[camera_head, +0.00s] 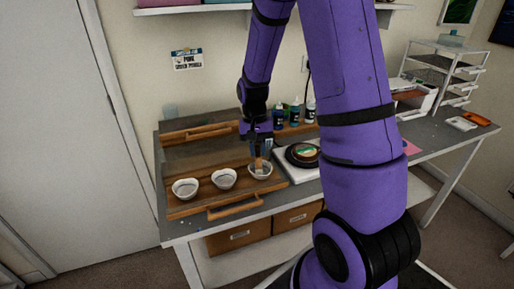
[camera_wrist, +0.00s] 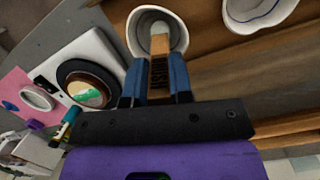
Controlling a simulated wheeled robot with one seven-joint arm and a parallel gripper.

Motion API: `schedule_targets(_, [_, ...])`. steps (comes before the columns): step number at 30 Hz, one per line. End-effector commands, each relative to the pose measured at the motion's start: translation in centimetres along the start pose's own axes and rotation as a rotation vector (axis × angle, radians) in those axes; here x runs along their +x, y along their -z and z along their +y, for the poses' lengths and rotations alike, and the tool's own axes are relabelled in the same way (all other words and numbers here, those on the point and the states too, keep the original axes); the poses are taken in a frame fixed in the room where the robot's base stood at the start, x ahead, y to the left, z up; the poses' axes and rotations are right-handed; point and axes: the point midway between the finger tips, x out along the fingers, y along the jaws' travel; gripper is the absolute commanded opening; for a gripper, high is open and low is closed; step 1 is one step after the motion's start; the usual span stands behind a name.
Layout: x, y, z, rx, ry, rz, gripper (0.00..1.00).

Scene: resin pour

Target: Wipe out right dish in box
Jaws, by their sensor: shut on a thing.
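Three white dishes stand in a row in a wooden box with handles (camera_head: 232,206): the left dish (camera_head: 186,188), the middle dish (camera_head: 224,179) and the right dish (camera_head: 267,173). The tool's pale end reaches into the right dish, which also shows in the wrist view (camera_wrist: 134,38). I cannot tell whether the tool touches the dish. The inside of the right dish is partly hidden by the tool.
A white scale (camera_head: 285,163) with a round black item (camera_head: 302,155) stands close right of the box. Several small bottles (camera_head: 294,112) stand behind it. A white drawer rack (camera_head: 445,70) and a pink sheet (camera_head: 410,147) are farther right.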

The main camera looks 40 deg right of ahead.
Motion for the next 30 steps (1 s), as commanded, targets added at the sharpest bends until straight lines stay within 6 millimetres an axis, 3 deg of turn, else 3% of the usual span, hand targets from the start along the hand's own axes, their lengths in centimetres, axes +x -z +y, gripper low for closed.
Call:
schedule_targets(13, [0.0, 0.3, 1.1, 0.001, -0.001, -0.002, 0.00])
schedule_targets(30, [-0.2, 1.0, 0.3, 0.000, -0.001, -0.002, 0.00])
